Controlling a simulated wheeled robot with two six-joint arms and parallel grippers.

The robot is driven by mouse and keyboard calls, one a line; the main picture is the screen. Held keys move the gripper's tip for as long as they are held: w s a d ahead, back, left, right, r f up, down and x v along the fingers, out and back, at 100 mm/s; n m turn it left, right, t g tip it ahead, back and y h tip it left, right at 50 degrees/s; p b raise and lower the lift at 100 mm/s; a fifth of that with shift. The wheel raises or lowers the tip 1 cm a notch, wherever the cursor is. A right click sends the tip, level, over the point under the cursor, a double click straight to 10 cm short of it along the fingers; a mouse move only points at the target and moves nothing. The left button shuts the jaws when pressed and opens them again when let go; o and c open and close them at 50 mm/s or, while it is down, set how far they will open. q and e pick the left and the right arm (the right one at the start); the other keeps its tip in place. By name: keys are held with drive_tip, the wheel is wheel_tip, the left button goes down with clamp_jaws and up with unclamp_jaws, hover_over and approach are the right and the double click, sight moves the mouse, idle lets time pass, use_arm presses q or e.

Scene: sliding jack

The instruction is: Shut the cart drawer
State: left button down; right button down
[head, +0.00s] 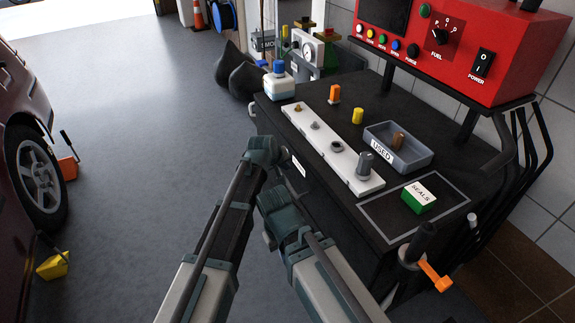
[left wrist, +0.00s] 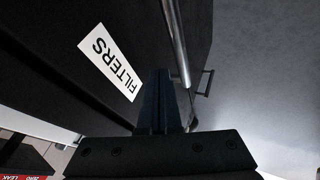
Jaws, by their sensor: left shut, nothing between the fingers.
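The black cart (head: 345,215) stands right of centre in the head view. A white label on its side marks a drawer front (head: 299,167). In the left wrist view the dark drawer front (left wrist: 60,65) fills the left, with a white FILTERS label (left wrist: 109,62) on it. A metal bar handle (left wrist: 178,40) runs close beside my left gripper's fingers. My left gripper (left wrist: 160,75) is shut and empty; in the head view it (head: 263,150) is beside the cart's side. Whether it touches the drawer, and how far the drawer stands out, I cannot tell.
The cart top holds a white strip with fittings (head: 320,143), a grey USED tray (head: 410,154), a green SEALS box (head: 418,198) and a blue-capped bottle (head: 279,82). A red machine (head: 460,50) stands behind. Open floor (head: 150,120) lies left, beside a car (head: 20,180).

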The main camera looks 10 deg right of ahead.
use_arm(q)
drive_tip(key=a+f+p+v, duration=0.1)
drive_tip(key=a+p+v, duration=0.1)
drive_tip(key=p+v, duration=0.6)
drive_tip(key=v, duration=0.3)
drive_tip(key=shift+s+r, duration=0.1)
drive_tip(key=shift+s, duration=0.05)
drive_tip(key=s+a+f+m+g+y, duration=0.1)
drive_tip(key=s+a+f+g+y, duration=0.15)
drive_tip(key=s+a, duration=0.8)
drive_tip(key=s+a+f+m+g+y, duration=0.1)
drive_tip(key=s+a+f+g+y, duration=0.15)
drive_tip(key=s+a, duration=0.8)
drive_tip(key=s+d+m+g, duration=0.1)
drive_tip(key=s+d+m, duration=0.3)
drive_tip(key=d, duration=0.5)
wheel_tip(320, 180, up, 13)
drive_tip(key=d+p, duration=0.1)
drive_tip(key=p, duration=1.1)
